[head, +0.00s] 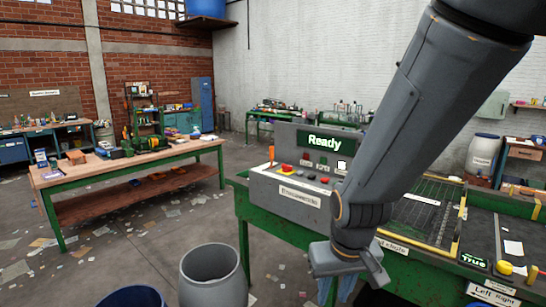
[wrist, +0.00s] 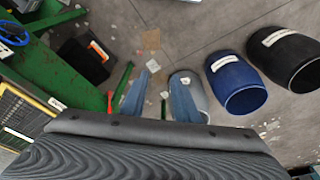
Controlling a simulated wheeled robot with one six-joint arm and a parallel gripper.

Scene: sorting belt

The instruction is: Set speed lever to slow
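A grey control panel (head: 290,190) stands on the green-framed belt machine in the head view, with a lit screen reading "Ready" (head: 324,143). A small upright orange lever (head: 271,154) stands at the panel's left end; it looks like the speed lever, but its marks are too small to read. My gripper (head: 338,289) hangs in front of the machine, below and right of the lever and well apart from it. In the wrist view, the blue fingers of my gripper (wrist: 160,82) are spread with nothing between them. My forearm hides the panel's right end.
Red and yellow buttons (head: 288,169) sit beside the lever. A grey bin (head: 212,276) and a blue bin (wrist: 238,84) stand on the floor, with a black bin (wrist: 286,54) beside them.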

